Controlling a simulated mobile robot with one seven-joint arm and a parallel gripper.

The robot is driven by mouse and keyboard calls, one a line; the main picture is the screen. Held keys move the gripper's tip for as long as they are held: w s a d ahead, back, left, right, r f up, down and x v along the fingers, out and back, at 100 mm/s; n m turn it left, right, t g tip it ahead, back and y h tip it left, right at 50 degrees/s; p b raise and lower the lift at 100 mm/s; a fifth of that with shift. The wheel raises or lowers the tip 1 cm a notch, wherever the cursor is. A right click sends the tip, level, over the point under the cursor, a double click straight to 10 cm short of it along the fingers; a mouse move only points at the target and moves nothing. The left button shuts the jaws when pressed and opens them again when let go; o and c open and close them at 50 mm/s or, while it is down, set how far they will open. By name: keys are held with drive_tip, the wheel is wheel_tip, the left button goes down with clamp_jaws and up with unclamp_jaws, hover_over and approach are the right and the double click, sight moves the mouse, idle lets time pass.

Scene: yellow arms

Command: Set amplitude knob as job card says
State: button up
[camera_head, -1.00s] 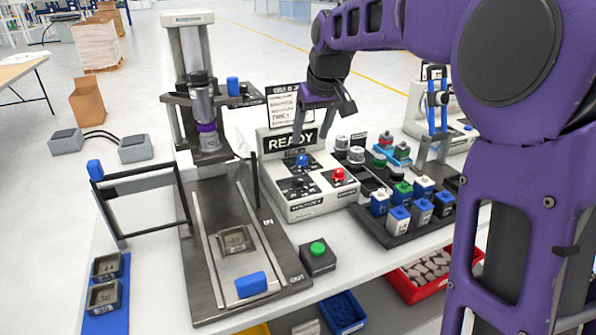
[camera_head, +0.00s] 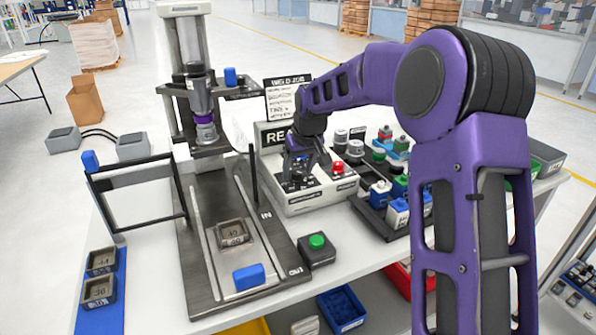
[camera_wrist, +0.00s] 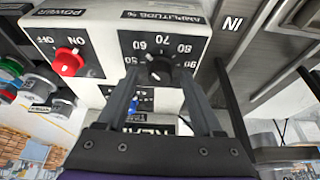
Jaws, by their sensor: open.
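The black amplitude knob (camera_wrist: 159,68) sits on the control box (camera_head: 318,202), on a dark dial panel numbered in tens, under an "AMPLITUDE %" label. The wrist view shows it upside down; its pointer setting is hard to tell. My gripper (camera_wrist: 161,78) is open, with one finger on either side of the knob; contact cannot be told. In the head view my gripper (camera_head: 299,172) is down at the box front and hides the knob. The job card (camera_head: 287,96) stands upright behind the box; its small text is not readable.
The red power knob (camera_wrist: 67,62) is beside the dial. A blue knob (camera_wrist: 133,104) shows between my fingers. The welding press (camera_head: 203,115) stands left of the box, a green button (camera_head: 317,241) in front.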

drive_tip(key=shift+f, duration=0.15)
clamp_jaws()
idle(0.4)
drive_tip(key=shift+a+m, duration=0.1)
drive_tip(key=shift+m, duration=0.3)
drive_tip(key=shift+a+m+h+b, duration=0.15)
drive_tip(key=shift+m+h+b, duration=0.35)
drive_tip(key=shift+m, duration=0.4)
drive_tip(key=shift+a+m+h, duration=0.1)
drive_tip(key=shift+m+h, duration=0.9)
drive_tip(key=shift+m, duration=1.5)
